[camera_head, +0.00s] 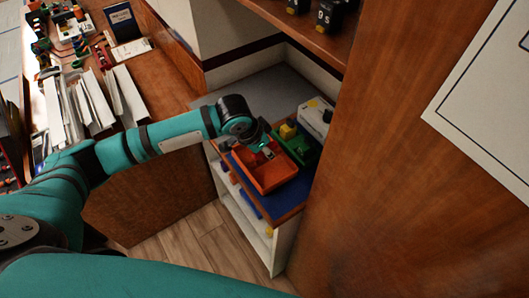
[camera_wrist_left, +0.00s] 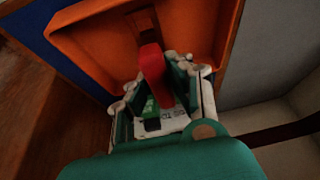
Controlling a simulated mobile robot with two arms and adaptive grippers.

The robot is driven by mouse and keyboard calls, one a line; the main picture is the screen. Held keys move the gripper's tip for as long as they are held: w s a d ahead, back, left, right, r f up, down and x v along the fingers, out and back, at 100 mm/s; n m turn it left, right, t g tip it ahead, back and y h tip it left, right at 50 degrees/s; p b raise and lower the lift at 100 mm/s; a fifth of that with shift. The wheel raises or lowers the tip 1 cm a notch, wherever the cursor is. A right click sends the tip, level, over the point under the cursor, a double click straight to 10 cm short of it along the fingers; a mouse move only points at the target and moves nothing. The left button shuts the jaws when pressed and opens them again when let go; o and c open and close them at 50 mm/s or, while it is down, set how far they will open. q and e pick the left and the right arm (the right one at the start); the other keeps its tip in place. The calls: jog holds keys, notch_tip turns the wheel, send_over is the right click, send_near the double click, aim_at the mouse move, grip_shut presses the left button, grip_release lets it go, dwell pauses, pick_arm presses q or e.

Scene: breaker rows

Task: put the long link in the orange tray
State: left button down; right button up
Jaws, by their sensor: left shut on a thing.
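The orange tray (camera_head: 268,176) stands on a blue-topped shelf unit; its inner wall fills the upper part of the left wrist view (camera_wrist_left: 95,48). My left gripper (camera_head: 266,150) reaches over the tray and is shut on a narrow red piece, which I take for the long link (camera_wrist_left: 152,66). It stands up between the fingers and points toward the tray. A green and white part with lettering (camera_wrist_left: 168,122) shows between the fingers; I cannot tell if it belongs to the link. Part of the held piece is hidden by the fingers. My right gripper is not in view.
A green tray (camera_head: 298,150) with a yellow block (camera_head: 288,130) sits right behind the orange one, beside a white box (camera_head: 316,115). A tall wooden panel (camera_head: 400,190) closes off the right side. A cluttered bench (camera_head: 150,80) lies at the left.

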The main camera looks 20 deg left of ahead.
pick_arm(q)
jog(key=shift+s+a+f, duration=0.1)
jog(key=shift+s+f, duration=0.25)
jog(key=shift+f, duration=0.5)
jog(key=shift+s+f, duration=0.1)
jog(key=shift+f, duration=0.35)
jog(key=c, duration=1.6)
grip_release()
jog(key=o, duration=0.4)
jog(key=shift+f, duration=0.15)
jog(key=shift+w+r, duration=0.2)
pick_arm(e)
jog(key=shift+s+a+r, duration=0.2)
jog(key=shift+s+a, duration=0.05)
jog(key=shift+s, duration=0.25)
